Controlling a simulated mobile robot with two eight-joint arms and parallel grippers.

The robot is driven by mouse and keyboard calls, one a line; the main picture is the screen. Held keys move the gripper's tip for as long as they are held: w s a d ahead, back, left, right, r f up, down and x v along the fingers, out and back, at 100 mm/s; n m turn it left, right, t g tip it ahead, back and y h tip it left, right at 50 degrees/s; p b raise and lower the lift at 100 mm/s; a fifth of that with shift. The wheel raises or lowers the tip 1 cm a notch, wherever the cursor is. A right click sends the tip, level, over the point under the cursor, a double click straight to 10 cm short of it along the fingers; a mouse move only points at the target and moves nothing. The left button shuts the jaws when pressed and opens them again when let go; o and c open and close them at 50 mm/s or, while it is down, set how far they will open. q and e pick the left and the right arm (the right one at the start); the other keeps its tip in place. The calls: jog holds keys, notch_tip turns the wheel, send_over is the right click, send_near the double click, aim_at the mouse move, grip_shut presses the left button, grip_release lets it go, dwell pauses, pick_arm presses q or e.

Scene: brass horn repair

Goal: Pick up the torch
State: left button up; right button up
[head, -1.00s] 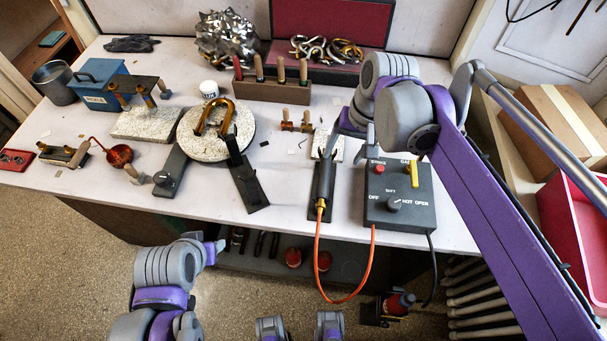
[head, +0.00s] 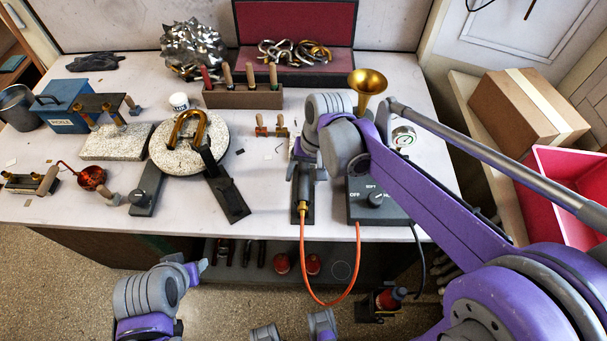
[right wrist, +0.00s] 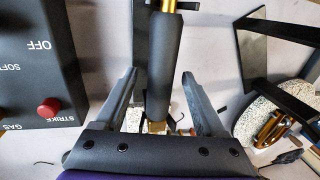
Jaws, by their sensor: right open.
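The torch (head: 303,201) has a dark handle and a brass end joined to an orange hose. It lies on a dark stand near the table's front edge; my right arm partly hides its far end in the head view. In the right wrist view its black handle (right wrist: 161,45) runs between the fingers of my right gripper (right wrist: 159,76), which are open with a gap on each side. In the head view my right gripper (head: 306,164) is over the torch. My left gripper (head: 197,269) is in front of the table, away from the torch; its jaws are unclear.
A control box (head: 354,209) stands just right of the torch. A black angled stand (head: 228,196) and round plate (head: 160,157) with a bent brass tube (head: 201,129) are left. The orange hose (head: 303,262) hangs below the edge. A brass bell (head: 367,83) stands behind.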

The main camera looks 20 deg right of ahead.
jog(key=shift+f, duration=0.15)
grip_shut()
dwell(0.4)
